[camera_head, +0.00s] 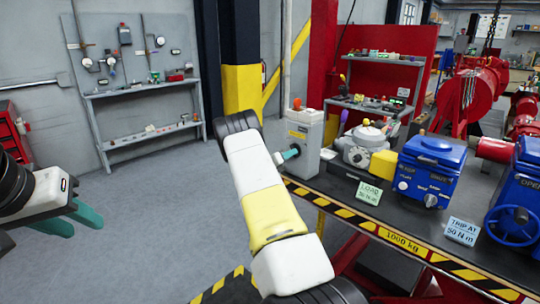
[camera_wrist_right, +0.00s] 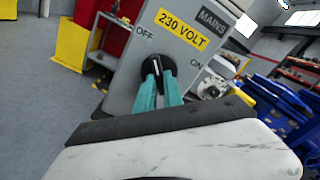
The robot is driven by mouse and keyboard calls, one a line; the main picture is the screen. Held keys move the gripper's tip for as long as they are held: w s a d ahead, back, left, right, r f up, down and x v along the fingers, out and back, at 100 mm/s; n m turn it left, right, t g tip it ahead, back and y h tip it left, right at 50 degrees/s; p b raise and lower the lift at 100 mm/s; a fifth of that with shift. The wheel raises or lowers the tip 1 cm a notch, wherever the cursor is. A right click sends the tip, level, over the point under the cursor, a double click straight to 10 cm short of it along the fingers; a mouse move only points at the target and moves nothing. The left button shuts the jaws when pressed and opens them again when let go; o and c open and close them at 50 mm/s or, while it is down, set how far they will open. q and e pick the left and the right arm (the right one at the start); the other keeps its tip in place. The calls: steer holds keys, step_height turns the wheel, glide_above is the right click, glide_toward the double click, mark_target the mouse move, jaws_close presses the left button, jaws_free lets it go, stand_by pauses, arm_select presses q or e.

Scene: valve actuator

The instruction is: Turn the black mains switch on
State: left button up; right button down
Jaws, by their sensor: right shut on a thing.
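The grey mains box (camera_head: 305,133) stands at the left end of the bench. In the right wrist view its face carries a yellow "230 VOLT" label (camera_wrist_right: 182,29), with OFF at the upper left and ON at the lower right. The round black mains switch (camera_wrist_right: 157,66) sits between these words; a small white mark shows on it, but its exact pointing is hard to tell. My right gripper (camera_wrist_right: 160,82) is shut on the switch, its teal fingers on either side. It also shows in the head view (camera_head: 291,153). My left gripper (camera_head: 82,220) is open and empty over the floor, far left of the box.
The bench (camera_head: 400,243) has a striped front edge. Right of the box stand a grey metal device (camera_head: 362,150), a blue box with knobs (camera_head: 434,172) and a blue handwheel (camera_head: 513,225). Small signs stand near the edge. The floor at the left is clear.

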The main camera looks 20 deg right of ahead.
steer(key=shift+w+a+m, duration=0.1)
steer(key=shift+w+m, duration=0.1)
steer(key=shift+m, duration=3.95)
steer(key=shift+w+a+m, duration=0.1)
steer(key=shift+w+m, duration=0.05)
steer(key=shift+m, duration=4)
steer(key=c, duration=1.5)
jaws_free()
steer(key=shift+o, duration=0.2)
steer(key=v, duration=0.7)
steer(key=shift+s+a, duration=0.15)
steer(key=shift+a, duration=0.15)
